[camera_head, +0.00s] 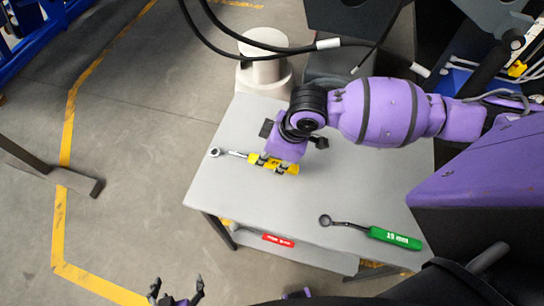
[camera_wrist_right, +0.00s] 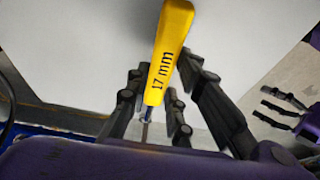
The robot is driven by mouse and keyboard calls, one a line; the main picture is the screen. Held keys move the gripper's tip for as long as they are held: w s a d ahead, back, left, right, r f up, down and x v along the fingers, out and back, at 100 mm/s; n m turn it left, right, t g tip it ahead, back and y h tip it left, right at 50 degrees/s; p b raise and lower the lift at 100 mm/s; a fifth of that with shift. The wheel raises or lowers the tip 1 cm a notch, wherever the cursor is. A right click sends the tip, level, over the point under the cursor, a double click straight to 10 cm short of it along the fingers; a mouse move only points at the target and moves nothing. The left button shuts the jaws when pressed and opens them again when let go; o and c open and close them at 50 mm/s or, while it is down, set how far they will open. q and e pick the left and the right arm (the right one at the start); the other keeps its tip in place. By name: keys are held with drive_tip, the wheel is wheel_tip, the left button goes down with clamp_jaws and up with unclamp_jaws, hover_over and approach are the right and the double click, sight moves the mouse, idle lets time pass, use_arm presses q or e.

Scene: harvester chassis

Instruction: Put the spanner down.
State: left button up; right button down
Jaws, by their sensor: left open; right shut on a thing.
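A spanner with a yellow handle (camera_head: 288,168) and a metal ring end lies over the grey table top (camera_head: 345,185). My right gripper (camera_head: 268,162) is shut on its handle from above. In the right wrist view the handle (camera_wrist_right: 168,50) reads "17 mm" and sits between the fingers (camera_wrist_right: 156,100). I cannot tell whether the spanner touches the table. My left gripper (camera_head: 176,290) is open and empty at the bottom edge, off the table; it also shows in the right wrist view (camera_wrist_right: 285,108).
A green-handled "19 mm" spanner (camera_head: 395,238) lies on the table at the front right. A red-handled tool (camera_head: 278,240) is on the lower shelf. A white round post (camera_head: 264,65) and black cables stand behind. The table between the two spanners is clear.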

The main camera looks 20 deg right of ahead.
drive_tip(key=c, duration=2)
unclamp_jaws()
drive_tip(key=shift+f, duration=0.15)
drive_tip(key=o, duration=0.4)
drive_tip(key=shift+o, duration=0.2)
drive_tip(key=p+v, duration=0.1)
drive_tip(key=v, duration=1.1)
drive_tip(key=shift+r, duration=0.25)
drive_tip(key=shift+a, duration=0.1)
